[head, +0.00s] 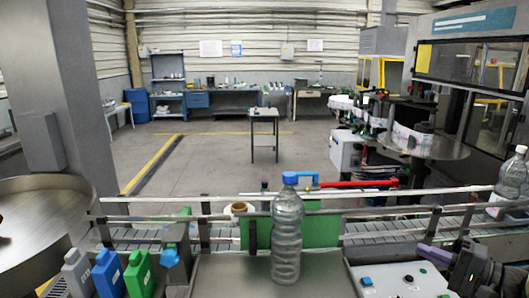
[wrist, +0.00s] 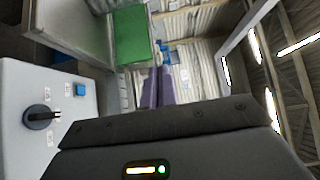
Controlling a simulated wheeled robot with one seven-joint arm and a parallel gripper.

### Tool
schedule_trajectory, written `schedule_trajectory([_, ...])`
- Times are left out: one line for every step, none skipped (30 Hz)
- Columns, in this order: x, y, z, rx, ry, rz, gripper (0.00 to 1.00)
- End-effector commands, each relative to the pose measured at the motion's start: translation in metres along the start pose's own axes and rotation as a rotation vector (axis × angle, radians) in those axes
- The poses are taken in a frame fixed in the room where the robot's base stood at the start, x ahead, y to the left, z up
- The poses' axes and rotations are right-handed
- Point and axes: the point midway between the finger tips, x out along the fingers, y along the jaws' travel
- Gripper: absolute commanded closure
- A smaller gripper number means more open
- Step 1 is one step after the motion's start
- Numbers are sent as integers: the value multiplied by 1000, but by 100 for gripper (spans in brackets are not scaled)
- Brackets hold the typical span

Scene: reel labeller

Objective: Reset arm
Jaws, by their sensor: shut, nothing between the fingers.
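My gripper (head: 426,250) is at the lower right of the head view, its purple-grey fingers pointing left above the control panel (head: 388,284). It is shut with nothing between the fingers. In the wrist view the purple fingers (wrist: 157,88) lie close together beyond the dark gripper body. The control panel also shows at the left of the wrist view (wrist: 62,140), with a black rotary knob and a blue button. The gripper is apart from the clear bottle with the blue cap (head: 287,235), which stands upright in front of the conveyor.
The conveyor (head: 390,228) with rails crosses the view. A green plate (head: 318,231) stands behind the bottle. Another bottle (head: 511,178) is at the right end. White, blue and green containers (head: 108,272) stand at lower left. Open floor lies beyond.

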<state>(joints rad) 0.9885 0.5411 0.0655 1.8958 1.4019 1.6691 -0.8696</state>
Motion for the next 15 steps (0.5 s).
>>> schedule_trajectory([-1,0,0,0,1,0,100])
schedule_trajectory([-1,0,0,0,2,0,100])
schedule_trajectory([2,2,2,5,-5,9,100])
schedule_trajectory([6,5,4,13,-14,24,100])
schedule_trajectory([8,8,7,21,-22,37,100])
schedule_trajectory([12,11,10,30,-32,54,100])
schedule_trajectory([15,13,12,37,-39,68,100])
schedule_trajectory([18,16,16,44,-49,84,100])
schedule_trajectory([23,20,19,54,-59,105,100])
schedule_trajectory([26,23,22,62,-68,122,100])
schedule_trajectory([29,26,26,70,-77,137,100])
schedule_trajectory([34,31,31,81,-91,166,100])
schedule_trajectory([37,34,35,88,-102,186,100])
schedule_trajectory([40,38,39,97,-112,207,100])
schedule_trajectory([46,44,46,109,-129,241,100])
